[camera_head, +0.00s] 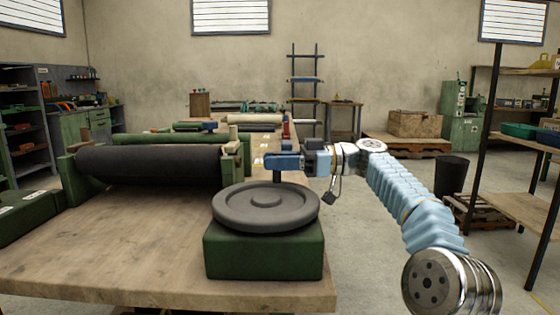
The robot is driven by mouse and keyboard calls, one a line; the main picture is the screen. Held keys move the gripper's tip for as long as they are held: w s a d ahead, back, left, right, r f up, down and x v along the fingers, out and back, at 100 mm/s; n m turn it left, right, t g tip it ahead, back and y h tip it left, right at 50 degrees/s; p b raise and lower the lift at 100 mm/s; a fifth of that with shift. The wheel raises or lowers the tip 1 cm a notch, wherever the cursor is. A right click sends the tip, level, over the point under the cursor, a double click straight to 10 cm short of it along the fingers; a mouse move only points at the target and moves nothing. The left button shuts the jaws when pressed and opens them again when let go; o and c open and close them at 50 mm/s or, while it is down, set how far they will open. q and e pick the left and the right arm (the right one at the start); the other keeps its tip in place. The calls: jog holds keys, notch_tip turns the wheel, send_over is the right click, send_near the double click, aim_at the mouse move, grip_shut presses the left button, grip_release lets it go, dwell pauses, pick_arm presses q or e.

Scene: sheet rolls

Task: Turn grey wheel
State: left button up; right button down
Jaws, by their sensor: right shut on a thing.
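The grey wheel (238,207) lies flat on top of a green box-shaped base (264,252) at the near right end of the workbench. It has a raised round hub in its middle. My right gripper (281,163) reaches in from the right, above the wheel's far edge. Its blue jaws are shut on a dark upright handle (277,176) at the wheel's far rim. The jaws hide the top of the handle. My left gripper is not in view.
The wooden workbench (120,262) carries a large black roller (150,165) in a green frame left of the wheel. More rollers lie farther back. A black bin (452,176) and metal shelving (483,130) stand on the right. The floor right of the bench is open.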

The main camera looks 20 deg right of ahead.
dwell(0.4)
jog(key=c, duration=1.1)
grip_release()
jog(key=shift+p+v, duration=1.1)
jog(key=shift+v, duration=5.75)
